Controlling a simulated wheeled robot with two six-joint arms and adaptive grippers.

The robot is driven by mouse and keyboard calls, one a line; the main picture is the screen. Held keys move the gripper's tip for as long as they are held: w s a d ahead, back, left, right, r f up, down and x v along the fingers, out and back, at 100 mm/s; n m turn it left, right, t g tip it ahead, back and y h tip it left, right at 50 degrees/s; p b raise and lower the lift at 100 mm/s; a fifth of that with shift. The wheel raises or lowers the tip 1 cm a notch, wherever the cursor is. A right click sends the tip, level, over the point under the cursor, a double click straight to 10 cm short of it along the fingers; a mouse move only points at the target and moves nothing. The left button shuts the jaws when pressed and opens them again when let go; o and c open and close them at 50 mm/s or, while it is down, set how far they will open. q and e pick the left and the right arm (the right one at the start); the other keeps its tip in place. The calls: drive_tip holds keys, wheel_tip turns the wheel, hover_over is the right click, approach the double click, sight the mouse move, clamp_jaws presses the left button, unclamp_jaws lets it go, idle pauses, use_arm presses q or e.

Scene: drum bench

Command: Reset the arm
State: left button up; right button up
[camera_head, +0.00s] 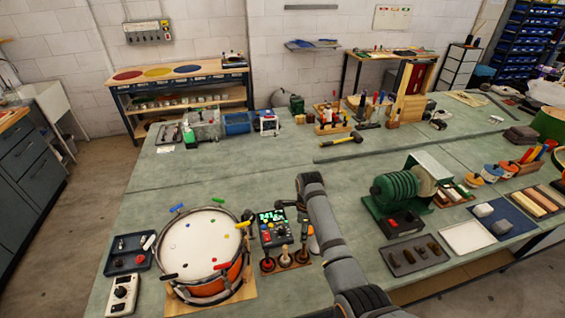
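My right arm comes in from the bottom, right of centre, and reaches up over the green bench (190,180). The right gripper (288,206) is small and dark at the arm's far end, beside the control box with a lit green display (272,232). I cannot make out whether its fingers are open or shut, or whether it touches the box. My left gripper and arm are not in view.
An orange drum (206,250) with a white head and coloured clips stands left of the arm. A green ribbed machine (396,190) stands to the right. A yellow-headed hammer (345,140) lies farther back. The bench left of centre is clear.

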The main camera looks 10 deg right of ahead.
drive_tip(key=shift+s+f, duration=0.1)
drive_tip(key=shift+s, duration=0.1)
drive_tip(key=s+d+f+n+t, duration=0.25)
drive_tip(key=s+d+n, duration=0.45)
drive_tip(key=s+n, duration=0.35)
drive_tip(key=s+r+n+t, duration=0.1)
drive_tip(key=s+r+n, duration=0.2)
drive_tip(key=s+n, duration=0.35)
drive_tip(key=s+r+n, duration=0.3)
drive_tip(key=s+n, duration=0.3)
drive_tip(key=s, duration=0.2)
drive_tip(key=s+d+f+b, duration=0.1)
drive_tip(key=f+b, duration=0.2)
drive_tip(key=f, duration=0.9)
drive_tip(key=s+d+f+g+h+b, duration=0.1)
drive_tip(key=f+b, duration=0.2)
drive_tip(key=f, duration=0.9)
drive_tip(key=s+d+f+b, duration=0.2)
drive_tip(key=f, duration=1)
use_arm(q)
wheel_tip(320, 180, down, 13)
drive_tip(key=b, duration=0.5)
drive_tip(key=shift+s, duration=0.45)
use_arm(e)
drive_tip(key=s+f+m+g, duration=0.1)
drive_tip(key=s+f, duration=1.5)
drive_tip(key=f, duration=0.3)
drive_tip(key=shift+s+d, duration=0.25)
drive_tip(key=shift+s, duration=0.1)
